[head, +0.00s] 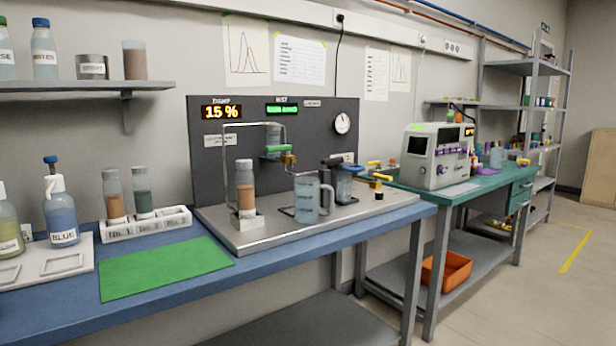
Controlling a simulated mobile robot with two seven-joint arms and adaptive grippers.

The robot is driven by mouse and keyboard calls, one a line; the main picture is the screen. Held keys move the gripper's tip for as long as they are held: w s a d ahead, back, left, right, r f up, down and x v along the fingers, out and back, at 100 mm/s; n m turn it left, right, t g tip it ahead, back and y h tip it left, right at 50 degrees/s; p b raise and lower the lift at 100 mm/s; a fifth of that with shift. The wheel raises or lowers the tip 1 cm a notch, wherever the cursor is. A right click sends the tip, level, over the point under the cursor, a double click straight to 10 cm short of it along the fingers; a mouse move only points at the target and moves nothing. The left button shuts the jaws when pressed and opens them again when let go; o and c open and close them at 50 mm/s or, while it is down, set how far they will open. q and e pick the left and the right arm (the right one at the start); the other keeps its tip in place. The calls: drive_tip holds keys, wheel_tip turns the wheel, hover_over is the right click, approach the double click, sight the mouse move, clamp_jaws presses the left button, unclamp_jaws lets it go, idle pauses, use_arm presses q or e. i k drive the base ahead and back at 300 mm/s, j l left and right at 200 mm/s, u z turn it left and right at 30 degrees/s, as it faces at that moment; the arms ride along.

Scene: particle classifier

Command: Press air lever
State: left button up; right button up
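The classifier rig stands on the blue bench, with a dark back panel (208,170) and a metal base plate (350,212). Yellow-handled levers (378,179) stand at the plate's right side. I cannot read which one is the air lever. A bottle of brown particles (245,177) stands upright in a white holder at the plate's front left. A clear jug (306,199) stands to its right. Neither gripper is in view.
A green mat (165,268) lies on the blue bench, clear of objects. A white rack (148,224) holds two particle bottles. A green bench (455,190) with a white machine (437,155) stands to the right.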

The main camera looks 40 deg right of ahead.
sight(376, 176)
drive_tip(key=l+z, duration=0.15)
drive_tip(key=l, duration=0.8)
drive_tip(key=k+l+z, duration=0.2)
drive_tip(key=l, duration=0.7)
drive_tip(key=i+l+z, duration=0.15)
drive_tip(key=l, duration=0.75)
drive_tip(key=i+l+z, duration=0.15)
drive_tip(key=l, duration=0.8)
drive_tip(key=k, duration=0.1)
